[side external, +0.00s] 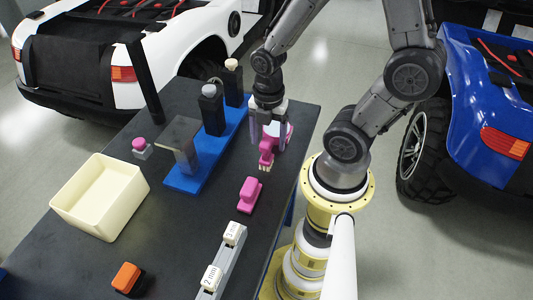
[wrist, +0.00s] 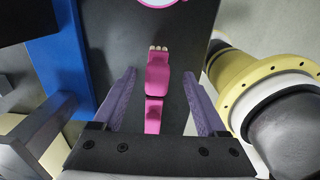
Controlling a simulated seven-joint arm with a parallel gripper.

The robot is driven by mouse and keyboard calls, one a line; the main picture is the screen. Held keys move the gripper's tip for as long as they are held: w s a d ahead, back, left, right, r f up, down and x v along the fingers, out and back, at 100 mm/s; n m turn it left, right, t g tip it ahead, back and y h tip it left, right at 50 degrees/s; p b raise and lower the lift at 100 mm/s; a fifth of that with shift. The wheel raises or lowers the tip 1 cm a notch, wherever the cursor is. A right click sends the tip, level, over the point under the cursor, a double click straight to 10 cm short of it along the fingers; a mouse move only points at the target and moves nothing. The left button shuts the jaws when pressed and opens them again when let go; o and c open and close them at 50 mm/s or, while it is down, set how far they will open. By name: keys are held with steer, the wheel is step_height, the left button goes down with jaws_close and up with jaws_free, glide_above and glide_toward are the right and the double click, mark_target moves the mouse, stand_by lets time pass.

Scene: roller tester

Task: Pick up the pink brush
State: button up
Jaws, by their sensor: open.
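The pink brush (side external: 266,153) is on the dark table just below my gripper (side external: 269,138) in the side external view, its pale bristles facing the near side. In the wrist view the pink brush (wrist: 158,76) lies between the two purple fingers of my gripper (wrist: 159,75), with pale bristles at its upper end. A gap shows on each side of it. The fingers are apart and hold nothing. The fingers hide part of the brush in the side external view.
A round pink-rimmed thing (side external: 284,129) lies just behind my gripper. A pink block (side external: 250,195) lies nearer. A grey rail (side external: 222,267) and an orange block (side external: 127,278) are in front.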

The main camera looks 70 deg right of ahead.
mark_target(267, 156)
steer(key=shift+w+a+f, duration=0.1)
steer(key=shift+f, duration=1.5)
steer(key=shift+w+a+f, duration=0.1)
steer(key=shift+f, duration=1.45)
jaws_close()
